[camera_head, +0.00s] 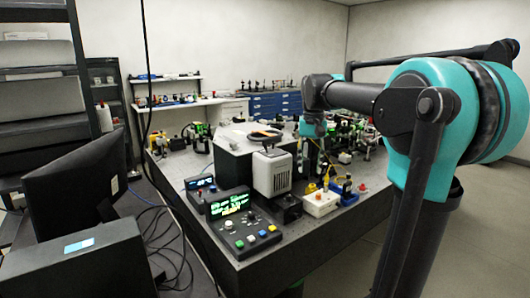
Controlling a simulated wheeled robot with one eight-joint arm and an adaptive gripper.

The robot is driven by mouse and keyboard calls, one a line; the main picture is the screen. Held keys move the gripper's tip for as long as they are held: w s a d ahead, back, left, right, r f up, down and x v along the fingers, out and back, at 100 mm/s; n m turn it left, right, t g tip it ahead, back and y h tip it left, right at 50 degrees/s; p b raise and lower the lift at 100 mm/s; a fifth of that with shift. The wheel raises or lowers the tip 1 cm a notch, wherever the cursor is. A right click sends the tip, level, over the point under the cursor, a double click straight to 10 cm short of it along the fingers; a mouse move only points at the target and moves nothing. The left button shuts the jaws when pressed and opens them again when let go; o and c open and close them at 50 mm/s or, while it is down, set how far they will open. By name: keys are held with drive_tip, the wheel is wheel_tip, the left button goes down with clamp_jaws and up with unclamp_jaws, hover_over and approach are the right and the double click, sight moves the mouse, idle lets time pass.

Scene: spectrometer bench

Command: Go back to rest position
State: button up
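My teal and black arm (440,110) fills the right side of the head view. It reaches left over the optical bench (285,238), and its wrist (312,125) bends down above the bench's middle. My gripper (322,162) hangs below the wrist among the instruments. It is small and dark against the clutter, so its fingers and anything between them cannot be made out.
A white and grey instrument (272,173), a control box with a green display (236,222) and a white box with coloured knobs (321,203) crowd the bench's near part. A monitor (75,192) stands left. Floor (485,225) is clear at right.

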drive_tip(key=s+d+f+t, duration=0.1)
drive_tip(key=s+f+t, duration=0.1)
drive_tip(key=s+f, duration=0.8)
drive_tip(key=s+d+f+n+t, duration=0.1)
drive_tip(key=s+d+f+t, duration=0.1)
drive_tip(key=s+f, duration=0.9)
wheel_tip(320, 180, down, 7)
drive_tip(key=shift+s+d+f+n, duration=0.1)
drive_tip(key=shift+s+d+n, duration=0.15)
drive_tip(key=shift+d+n, duration=0.05)
